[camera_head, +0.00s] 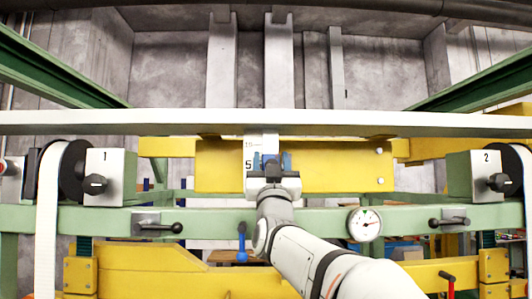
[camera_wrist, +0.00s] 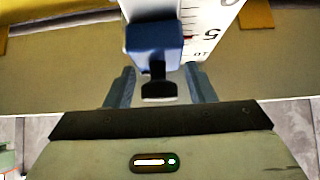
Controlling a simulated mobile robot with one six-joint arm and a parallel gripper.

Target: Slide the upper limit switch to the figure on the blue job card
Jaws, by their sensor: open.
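The upper limit switch is a blue slider block (camera_wrist: 154,42) with a dark tab (camera_wrist: 158,84), on a white scale plate (camera_wrist: 210,20). In the wrist view the scale figures are turned over; a 5 and a 10 show, with a small red mark by the block's edge. My gripper (camera_wrist: 160,84) is open, one finger on each side of the tab; I cannot tell whether either touches it. In the head view my gripper (camera_head: 270,162) is in front of the scale plate (camera_head: 262,140) and hides most of the slider. I cannot make out the blue job card.
A green rail (camera_head: 200,220) crosses below, with black-handled levers (camera_head: 160,227), a blue-handled lever (camera_head: 241,245) and a round gauge (camera_head: 364,224). Grey boxes marked 1 (camera_head: 108,178) and 2 (camera_head: 482,177) stand at either side. A yellow beam (camera_head: 340,165) lies behind my gripper.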

